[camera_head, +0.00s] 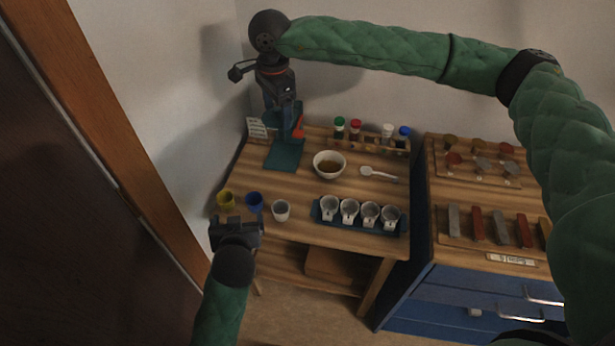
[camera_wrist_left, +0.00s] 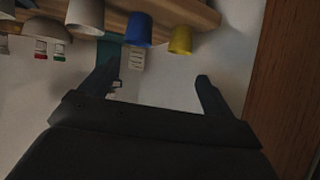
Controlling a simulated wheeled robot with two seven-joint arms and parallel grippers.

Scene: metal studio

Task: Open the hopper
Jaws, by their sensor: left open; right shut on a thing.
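A teal machine with a flat base (camera_head: 285,155) and an orange-red part (camera_head: 298,127) stands at the back left of the wooden table; I take it to carry the hopper. My right gripper (camera_head: 280,98) reaches down over its top from the arm crossing the back. It is shut on a part of the machine's top, mostly hidden by the gripper, so I cannot tell whether the hopper is open. My left gripper (camera_head: 237,222) is open and empty at the table's front left, close to the yellow cup (camera_head: 226,199) and blue cup (camera_head: 254,202). Its fingers also show apart in the left wrist view (camera_wrist_left: 156,82).
A white cup (camera_head: 281,210), a bowl (camera_head: 329,164), a spoon (camera_head: 378,173) and a tray (camera_head: 358,227) of white cups are on the table. Capped bottles stand in a rack (camera_head: 370,144) behind. A wooden door frame (camera_head: 130,165) is close on the left.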

